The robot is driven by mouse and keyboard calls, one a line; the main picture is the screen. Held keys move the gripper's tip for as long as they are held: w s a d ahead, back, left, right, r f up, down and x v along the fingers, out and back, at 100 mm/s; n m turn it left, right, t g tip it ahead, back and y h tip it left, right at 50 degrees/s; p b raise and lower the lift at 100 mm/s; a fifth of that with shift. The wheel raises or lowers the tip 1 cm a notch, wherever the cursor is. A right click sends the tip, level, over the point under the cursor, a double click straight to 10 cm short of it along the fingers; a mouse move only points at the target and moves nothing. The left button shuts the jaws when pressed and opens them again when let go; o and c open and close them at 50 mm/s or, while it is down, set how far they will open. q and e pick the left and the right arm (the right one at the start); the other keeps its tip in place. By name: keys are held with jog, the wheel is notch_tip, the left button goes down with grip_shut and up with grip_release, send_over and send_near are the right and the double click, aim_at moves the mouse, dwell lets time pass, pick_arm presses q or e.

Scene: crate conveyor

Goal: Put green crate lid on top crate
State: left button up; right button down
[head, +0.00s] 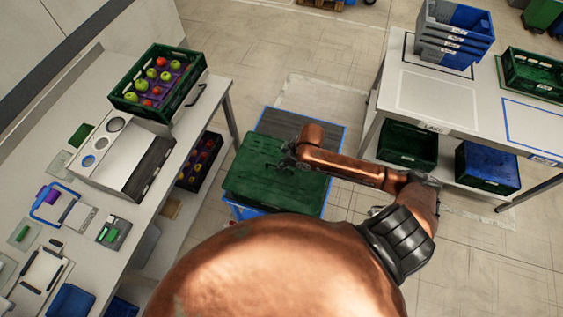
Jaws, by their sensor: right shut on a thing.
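The green crate lid (262,184) is a broad, dark green flat panel in the middle of the head view. It is over the blue-edged stand (341,143) between the two tables. My right gripper (288,158) is shut on the lid near its upper right part. The fingers are small and dark, and the exact grip is hard to see. I cannot tell whether the lid rests on something or is held just above it. Whatever lies under the lid is hidden. My left gripper is not in view.
A green crate of apples (130,101) stands on the left table (210,92). Stacked grey-blue crates (445,42) and a green crate (527,79) stand on the right table (400,92). A green crate (408,145) and a blue-topped crate (487,166) sit below it.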

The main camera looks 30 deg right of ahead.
aim_at(281, 158)
jog(key=w+d+f, duration=0.1)
jog(key=f, duration=0.1)
jog(key=w+d+f, duration=0.1)
jog(key=w+f, duration=0.1)
jog(key=w+d+f, duration=0.1)
jog(key=w+f, duration=0.1)
jog(key=shift+w+d, duration=0.15)
jog(key=shift+w, duration=0.05)
jog(key=shift+w+d+f+p, duration=0.15)
jog(key=shift+f+p, duration=0.15)
jog(key=shift+f, duration=1.5)
jog(key=c, duration=2)
grip_release()
jog(key=v, duration=1.2)
jog(key=shift+f, duration=0.1)
